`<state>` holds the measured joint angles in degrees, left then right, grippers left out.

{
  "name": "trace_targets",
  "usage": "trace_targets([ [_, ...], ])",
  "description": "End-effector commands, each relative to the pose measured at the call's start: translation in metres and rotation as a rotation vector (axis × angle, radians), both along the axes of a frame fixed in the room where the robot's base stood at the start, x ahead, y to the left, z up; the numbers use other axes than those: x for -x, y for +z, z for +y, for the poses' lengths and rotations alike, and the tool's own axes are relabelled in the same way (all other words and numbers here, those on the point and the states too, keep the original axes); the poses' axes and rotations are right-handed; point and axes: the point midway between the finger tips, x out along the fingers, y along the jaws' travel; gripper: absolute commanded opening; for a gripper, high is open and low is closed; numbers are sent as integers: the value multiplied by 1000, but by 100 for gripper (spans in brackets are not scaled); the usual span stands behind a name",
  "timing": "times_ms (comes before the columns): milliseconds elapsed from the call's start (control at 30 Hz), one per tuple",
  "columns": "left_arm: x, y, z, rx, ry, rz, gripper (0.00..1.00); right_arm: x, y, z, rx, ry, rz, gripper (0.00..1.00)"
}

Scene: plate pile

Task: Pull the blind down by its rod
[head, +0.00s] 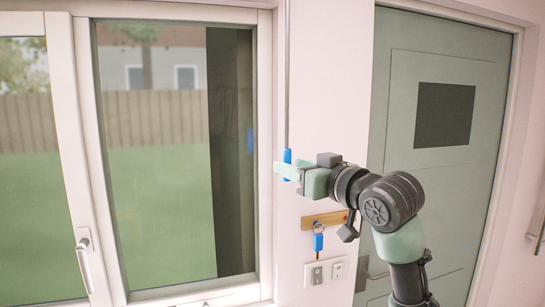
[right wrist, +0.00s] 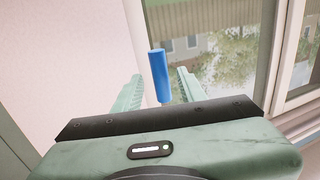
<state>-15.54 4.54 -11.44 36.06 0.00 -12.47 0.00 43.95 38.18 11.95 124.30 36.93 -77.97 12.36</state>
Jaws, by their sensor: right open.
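A thin grey rod (head: 287,80) hangs down along the wall at the right edge of the window frame. Its lower end has a blue handle (head: 287,156). My right gripper (head: 281,171) is at the handle's height. In the right wrist view, the blue handle (right wrist: 160,76) shows upright in the gap between the two green fingers of my right gripper (right wrist: 160,90). The jaws are open, with space on both sides of the handle. The blind itself is not visible. My left gripper is not in view.
The window (head: 150,160) is shut, with a white handle (head: 85,258) at left. Below my right gripper, a wooden key rack (head: 318,219) holds a key with a blue tag (head: 318,241), above wall switches (head: 317,275). A green door (head: 440,185) stands at right.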

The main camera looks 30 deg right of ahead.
Motion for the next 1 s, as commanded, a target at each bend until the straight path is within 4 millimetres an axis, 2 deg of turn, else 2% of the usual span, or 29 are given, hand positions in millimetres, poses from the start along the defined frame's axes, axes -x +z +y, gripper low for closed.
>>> trace_targets([
  [33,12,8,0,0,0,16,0,-9,3,1,-2,2,5,41],
  [200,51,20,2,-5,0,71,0,-37,3,2,-3,2,5,41],
  [300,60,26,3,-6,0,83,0,-50,2,1,-2,0,5,41],
  [367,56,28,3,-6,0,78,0,-56,1,2,-2,1,3,41],
  [600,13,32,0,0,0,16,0,-63,-1,2,1,0,2,41],
  [733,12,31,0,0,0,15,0,-63,-1,2,1,0,2,41],
  [867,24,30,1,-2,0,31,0,-63,-1,2,1,0,2,5],
  [900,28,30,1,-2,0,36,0,-63,-1,2,1,0,2,0],
  [1000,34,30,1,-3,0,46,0,-63,-1,2,1,0,2,0],
])
